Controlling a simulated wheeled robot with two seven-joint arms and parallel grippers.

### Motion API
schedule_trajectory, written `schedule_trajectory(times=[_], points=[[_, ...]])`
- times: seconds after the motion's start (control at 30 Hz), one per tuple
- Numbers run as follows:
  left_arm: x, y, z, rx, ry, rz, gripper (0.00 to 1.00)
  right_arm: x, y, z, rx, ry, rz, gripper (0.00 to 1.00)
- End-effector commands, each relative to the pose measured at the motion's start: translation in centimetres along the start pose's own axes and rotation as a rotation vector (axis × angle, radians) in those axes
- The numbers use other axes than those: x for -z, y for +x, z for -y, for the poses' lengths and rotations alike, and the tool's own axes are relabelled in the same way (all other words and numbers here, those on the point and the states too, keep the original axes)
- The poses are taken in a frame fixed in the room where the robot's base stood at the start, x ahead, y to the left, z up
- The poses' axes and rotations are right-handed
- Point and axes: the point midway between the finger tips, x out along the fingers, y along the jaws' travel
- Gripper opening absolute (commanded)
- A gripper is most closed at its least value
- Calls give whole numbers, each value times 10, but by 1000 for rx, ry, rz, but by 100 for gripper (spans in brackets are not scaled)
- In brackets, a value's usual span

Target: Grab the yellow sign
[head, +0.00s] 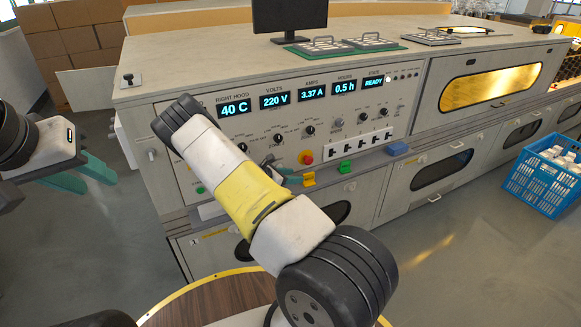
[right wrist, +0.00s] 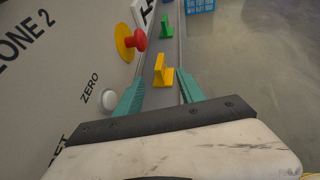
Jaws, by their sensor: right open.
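The yellow sign (head: 309,179) is a small yellow piece standing on the grey ledge (head: 370,161) along the front of the control panel. In the right wrist view the yellow sign (right wrist: 162,79) appears between my two teal fingertips, with space on both sides. My right gripper (right wrist: 161,85) is open and empty, pointing along the ledge. In the head view my right gripper (head: 290,178) is mostly hidden by my arm, just left of the sign. My left gripper (head: 82,172) is open and empty at the far left, away from the panel.
A red knob on a yellow base (head: 306,157) projects from the panel just above the sign. A blue crate (head: 543,180) stands on the floor at right.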

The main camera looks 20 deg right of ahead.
Motion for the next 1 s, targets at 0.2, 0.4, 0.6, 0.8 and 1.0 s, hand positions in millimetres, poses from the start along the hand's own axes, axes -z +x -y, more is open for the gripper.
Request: schedule_trajectory(times=[0.2, 0.4, 0.6, 0.8, 1.0], points=[[0, 0, 0, 0, 0, 0, 36, 2, 24, 0, -4, -15, 7, 46], [0, 0, 0, 0, 0, 0, 36, 1, 42, 1, -2, -14, 7, 46], [0, 0, 0, 0, 0, 0, 36, 1, 72, 2, -2, -12, 6, 46], [0, 0, 0, 0, 0, 0, 36, 0, 79, 1, -4, -12, 6, 46], [0, 0, 0, 0, 0, 0, 36, 0, 79, 1, -4, -12, 5, 22]])
